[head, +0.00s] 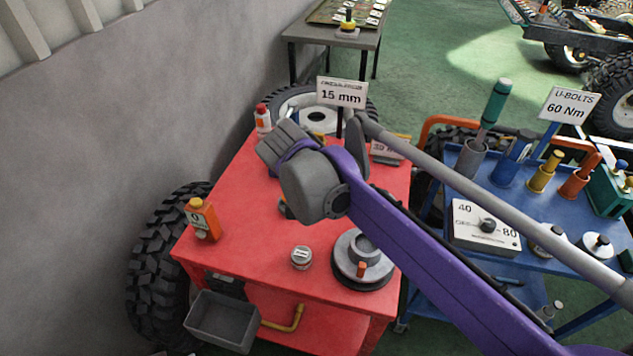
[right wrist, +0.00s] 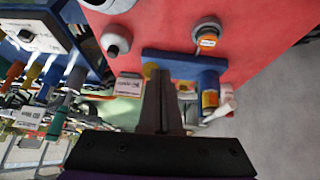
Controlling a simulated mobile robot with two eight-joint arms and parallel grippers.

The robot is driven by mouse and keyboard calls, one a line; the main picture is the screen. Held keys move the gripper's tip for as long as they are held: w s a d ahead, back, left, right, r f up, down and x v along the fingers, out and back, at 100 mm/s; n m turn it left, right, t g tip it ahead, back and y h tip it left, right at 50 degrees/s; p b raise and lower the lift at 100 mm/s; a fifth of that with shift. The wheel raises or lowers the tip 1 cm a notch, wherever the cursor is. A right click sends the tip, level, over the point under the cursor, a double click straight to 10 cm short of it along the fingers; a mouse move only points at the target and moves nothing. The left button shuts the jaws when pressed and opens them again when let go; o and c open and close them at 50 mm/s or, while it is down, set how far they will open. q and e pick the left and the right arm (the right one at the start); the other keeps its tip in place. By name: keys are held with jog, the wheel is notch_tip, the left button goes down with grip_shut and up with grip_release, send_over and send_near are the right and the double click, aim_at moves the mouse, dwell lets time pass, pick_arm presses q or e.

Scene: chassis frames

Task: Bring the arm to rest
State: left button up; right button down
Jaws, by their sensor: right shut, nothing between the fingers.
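My right arm (head: 430,245), purple and grey, comes in from the lower right of the head view and reaches over the red cart (head: 245,200). Its grey wrist (head: 315,185) is above the back half of the cart and hides part of the top. The fingers cannot be made out in the head view. In the right wrist view my right gripper (right wrist: 163,75) has its two dark fingers together, with nothing between them. My left gripper is in neither view.
A blue tool cart (head: 470,210) is right, the grey wall (head: 150,100) left.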

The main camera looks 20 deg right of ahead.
jog(key=s+f+n+y, duration=0.1)
jog(key=s+f+n, duration=0.1)
jog(key=s+f, duration=0.2)
jog(key=s+a+f+n+y+p, duration=0.1)
jog(key=s+f+n+y, duration=0.1)
jog(key=s, duration=0.7)
jog(key=s+f+n+y+p, duration=0.1)
jog(key=s+f+n, duration=0.2)
jog(key=s+f, duration=0.3)
jog(key=shift+s+a+n+t, duration=0.2)
jog(key=shift+s+n+t, duration=0.15)
jog(key=shift+s, duration=0.4)
jog(key=shift+r, duration=0.1)
